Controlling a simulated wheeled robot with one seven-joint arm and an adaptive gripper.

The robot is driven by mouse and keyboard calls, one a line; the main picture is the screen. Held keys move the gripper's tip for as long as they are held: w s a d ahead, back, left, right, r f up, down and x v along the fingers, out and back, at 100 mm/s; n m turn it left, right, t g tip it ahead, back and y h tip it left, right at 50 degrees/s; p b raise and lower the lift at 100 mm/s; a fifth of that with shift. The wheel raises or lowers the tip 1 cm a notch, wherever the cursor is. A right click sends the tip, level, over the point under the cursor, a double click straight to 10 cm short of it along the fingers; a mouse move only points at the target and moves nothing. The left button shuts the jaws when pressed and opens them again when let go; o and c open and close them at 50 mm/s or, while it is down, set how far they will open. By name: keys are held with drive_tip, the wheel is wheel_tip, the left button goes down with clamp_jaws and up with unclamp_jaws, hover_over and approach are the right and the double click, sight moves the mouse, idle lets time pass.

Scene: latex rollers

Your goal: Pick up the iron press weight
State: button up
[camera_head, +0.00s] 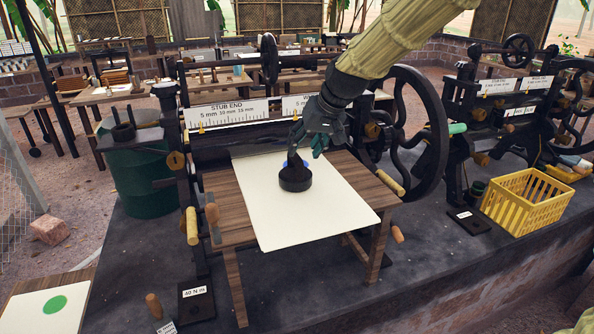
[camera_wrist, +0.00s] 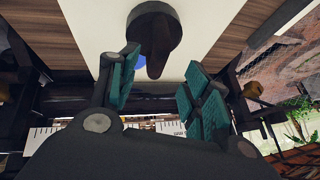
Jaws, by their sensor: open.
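The iron press weight (camera_head: 295,181) is a black round block with an upright grip. It stands on a cream sheet (camera_head: 330,215) on a small wooden table. My gripper (camera_head: 308,152) is just above and behind it in the head view. Whether a finger touches the grip is hard to tell. A small blue patch (camera_wrist: 139,62) shows beside the weight, partly hidden.
A roller press with a large black handwheel (camera_head: 432,130) stands close behind and right of the table. A yellow crate (camera_head: 530,202) is at the right and a green drum (camera_head: 147,185) at the left. The front part of the sheet is clear.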

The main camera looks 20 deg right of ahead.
sight(296, 154)
drive_tip(key=w+f, duration=0.2)
drive_tip(key=w, duration=0.1)
drive_tip(key=shift+w+f, duration=0.2)
drive_tip(key=shift+f, duration=0.05)
drive_tip(key=shift+s+a+f+p, duration=0.1)
drive_tip(key=shift+s+a+p, duration=0.25)
drive_tip(key=shift+s+p, duration=0.55)
drive_tip(key=w+f, duration=0.1)
drive_tip(key=w+f+p, duration=0.1)
drive_tip(key=w+f, duration=0.1)
drive_tip(key=shift+w+a+f, duration=0.15)
drive_tip(key=shift+a+f, duration=0.1)
drive_tip(key=shift+s+r, duration=0.25)
drive_tip(key=shift+s, duration=0.25)
drive_tip(key=shift+w+f, duration=0.2)
drive_tip(key=shift+w, duration=0.1)
drive_tip(key=c, duration=0.5)
clamp_jaws()
drive_tip(key=shift+r, duration=0.1)
drive_tip(key=shift+r, duration=0.15)
